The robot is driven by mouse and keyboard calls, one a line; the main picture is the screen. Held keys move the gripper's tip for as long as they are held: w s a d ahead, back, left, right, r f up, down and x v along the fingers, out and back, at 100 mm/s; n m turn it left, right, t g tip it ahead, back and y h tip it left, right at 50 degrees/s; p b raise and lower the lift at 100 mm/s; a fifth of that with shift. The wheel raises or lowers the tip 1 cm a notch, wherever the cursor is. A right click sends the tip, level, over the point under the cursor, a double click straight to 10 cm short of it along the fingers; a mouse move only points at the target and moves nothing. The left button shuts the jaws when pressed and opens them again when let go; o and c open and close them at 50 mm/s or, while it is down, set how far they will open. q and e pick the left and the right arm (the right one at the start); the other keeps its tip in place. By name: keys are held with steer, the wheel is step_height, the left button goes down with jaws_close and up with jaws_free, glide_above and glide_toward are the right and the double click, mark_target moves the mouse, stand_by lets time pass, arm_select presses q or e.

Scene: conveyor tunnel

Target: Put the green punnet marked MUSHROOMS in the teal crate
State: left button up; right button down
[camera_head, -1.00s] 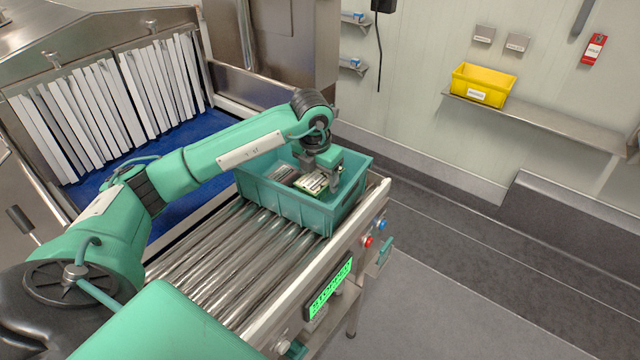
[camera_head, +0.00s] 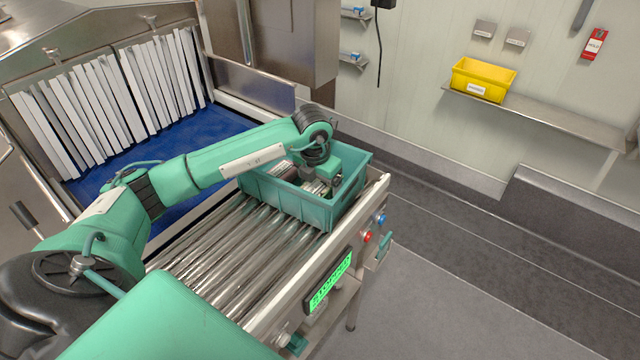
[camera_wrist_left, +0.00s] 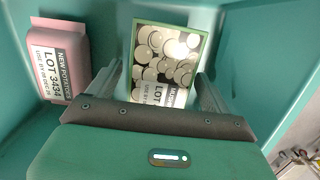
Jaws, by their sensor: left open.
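The teal crate (camera_head: 290,203) stands on the rollers at the conveyor's near end. My left gripper (camera_head: 325,190) reaches down into it, partly hidden by the crate's wall and my own wrist. In the left wrist view, the green-rimmed punnet (camera_wrist_left: 167,52) of mushrooms lies inside the crate, its label partly covered by the gripper body. The open fingers of the left gripper (camera_wrist_left: 160,88) stand on either side of it, with gaps visible. A pink pack labelled NEW POTATOES (camera_wrist_left: 58,60) lies left of the punnet in the crate. My right gripper is not in view.
The bare rollers (camera_head: 215,255) are free left of the crate. White strip curtains (camera_head: 110,95) hang over a blue belt (camera_head: 95,190). A yellow bin (camera_head: 483,80) sits on a wall shelf (camera_head: 560,122). Red and blue buttons are on the conveyor's side.

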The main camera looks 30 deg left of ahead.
mark_target(317, 187)
arm_select(q)
steer(key=shift+r, duration=0.2)
step_height(317, 187, up, 12)
steer(key=s+b, duration=0.1)
steer(key=b, duration=0.3)
steer(key=shift+s, duration=0.4)
steer(key=shift+a+f, duration=0.1)
